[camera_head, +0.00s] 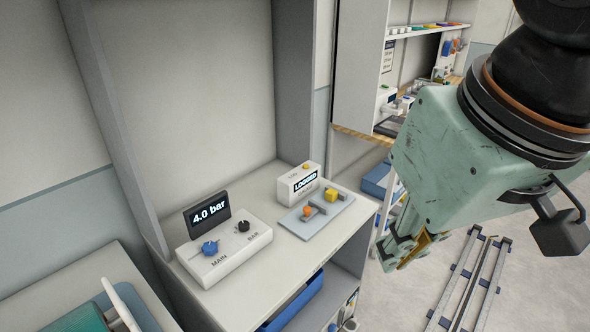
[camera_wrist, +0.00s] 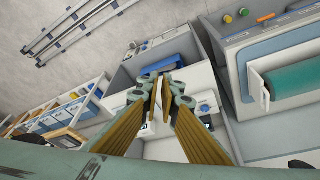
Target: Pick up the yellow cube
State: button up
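My gripper (camera_head: 402,254) is in the air to the right of the tray and apart from the cube. In the wrist view its two ribbed yellow fingers (camera_wrist: 160,82) converge close together at the tips, and nothing is visibly held. I cannot tell whether they are shut. I cannot make out the cube in the wrist view.
A logger box (camera_head: 298,184) with a yellow button stands behind the tray. A pressure panel (camera_head: 224,250) with a blue and a black knob and a 4.0 bar display (camera_head: 207,213) stands to the left. Metal rails (camera_head: 470,280) lie on the floor at right.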

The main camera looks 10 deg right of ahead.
jog(key=o, duration=1.2)
jog(key=shift+c, duration=0.2)
